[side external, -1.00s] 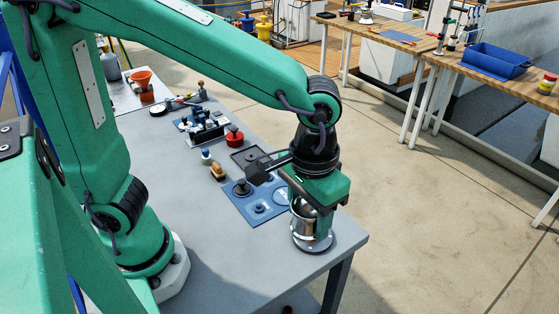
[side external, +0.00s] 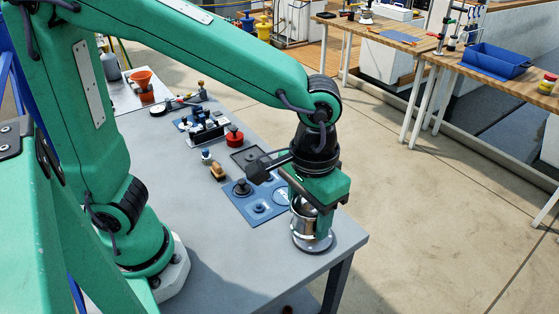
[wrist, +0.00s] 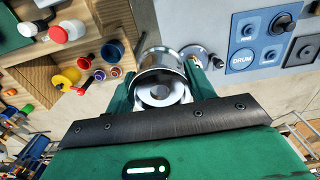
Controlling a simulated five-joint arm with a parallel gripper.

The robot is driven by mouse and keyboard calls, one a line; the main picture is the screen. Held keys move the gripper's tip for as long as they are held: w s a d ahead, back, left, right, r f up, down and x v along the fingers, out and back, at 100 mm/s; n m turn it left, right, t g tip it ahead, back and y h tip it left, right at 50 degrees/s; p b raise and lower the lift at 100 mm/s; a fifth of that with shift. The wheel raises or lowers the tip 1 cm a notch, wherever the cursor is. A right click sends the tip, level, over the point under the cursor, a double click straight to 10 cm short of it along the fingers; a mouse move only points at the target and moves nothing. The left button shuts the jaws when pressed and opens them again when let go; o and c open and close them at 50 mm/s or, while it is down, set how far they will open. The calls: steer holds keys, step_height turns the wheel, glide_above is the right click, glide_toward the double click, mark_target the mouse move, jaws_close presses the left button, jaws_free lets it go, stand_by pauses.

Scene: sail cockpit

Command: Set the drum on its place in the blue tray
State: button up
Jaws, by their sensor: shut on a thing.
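The drum (side external: 301,224) is a shiny silver cylinder at the front right of the grey table. My gripper (side external: 311,225) is shut on it, with one green finger on each side. In the wrist view the drum (wrist: 160,72) sits between the fingers, its round hollow end showing. A round flanged metal base (side external: 314,246) is under it; I cannot tell whether the two still touch. The blue tray (side external: 242,209) lies left of the drum in the side view. In the wrist view, the tray (wrist: 262,62) has a round place labelled DRUM (wrist: 242,60), which looks empty.
A black knobbed part (side external: 242,188) stands on the tray. A wooden-handled brush (side external: 217,172), a red round pot (side external: 234,136) and a black rack (side external: 207,132) stand farther back. The table's front right corner is close to the drum. Bare table lies left of the tray.

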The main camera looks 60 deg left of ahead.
steer(key=w, duration=0.1)
steer(key=n, duration=0.5)
glide_above(285, 196)
step_height(285, 196, down, 11)
steer(key=shift+r+m, duration=0.15)
steer(key=shift+m, duration=0.15)
steer(key=shift+f, duration=2.9)
steer(key=shift+f, duration=0.55)
steer(key=o, duration=0.9)
steer(key=shift+c, duration=0.2)
